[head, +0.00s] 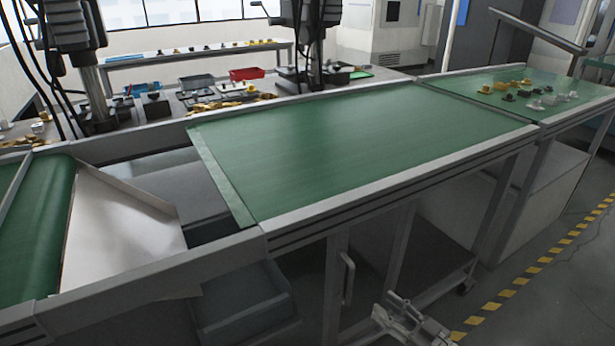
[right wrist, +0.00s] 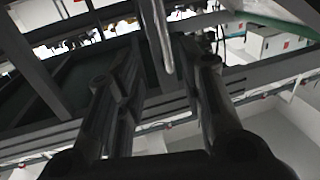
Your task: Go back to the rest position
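My right gripper (head: 408,318) is low at the bottom edge of the head view, in front of the workbench frame and below the level of the green table top (head: 350,140). In the right wrist view its two fingers (right wrist: 165,70) stand apart with a gap between them, and nothing is held. Metal framework shows beyond the fingers. My left gripper is not in the head view.
A green conveyor belt (head: 38,225) and a metal chute (head: 115,235) are at the left. Small parts (head: 540,95) lie on the far right green surface. A grey bin (head: 240,305) sits under the frame. A door handle (head: 349,277) stands near my right gripper. Floor at the right is clear.

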